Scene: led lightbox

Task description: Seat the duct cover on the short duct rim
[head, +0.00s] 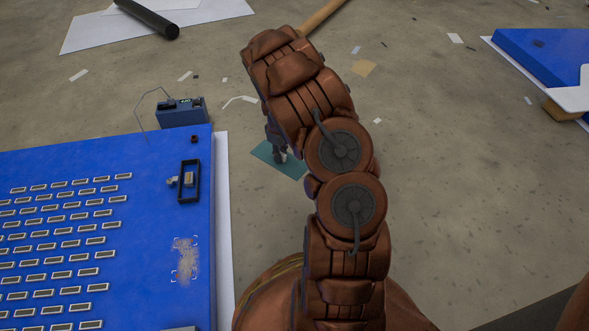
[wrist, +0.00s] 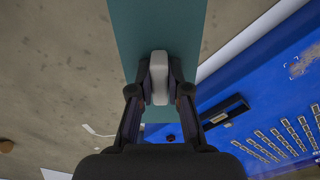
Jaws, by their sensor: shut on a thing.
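The duct cover appears as a flat teal plate (head: 290,168) with a pale grey block-shaped grip. My gripper (wrist: 160,76) is shut on the grey grip (wrist: 159,90), one finger on each side. The teal plate (wrist: 132,28) spreads behind it in the wrist view and runs out of the top. The short duct rim (head: 182,191) is a black rectangular frame on the blue panel, left of my gripper and apart from the cover. It also shows in the wrist view (wrist: 212,121), lower right. In the head view, my arm hides most of my gripper.
The blue panel (head: 140,225) carries rows of small LED pieces and a worn patch (head: 186,260). A small blue-grey box (head: 181,113) with a wire stands behind it. Another blue panel (head: 555,48) lies at far right. Scraps litter the otherwise open floor.

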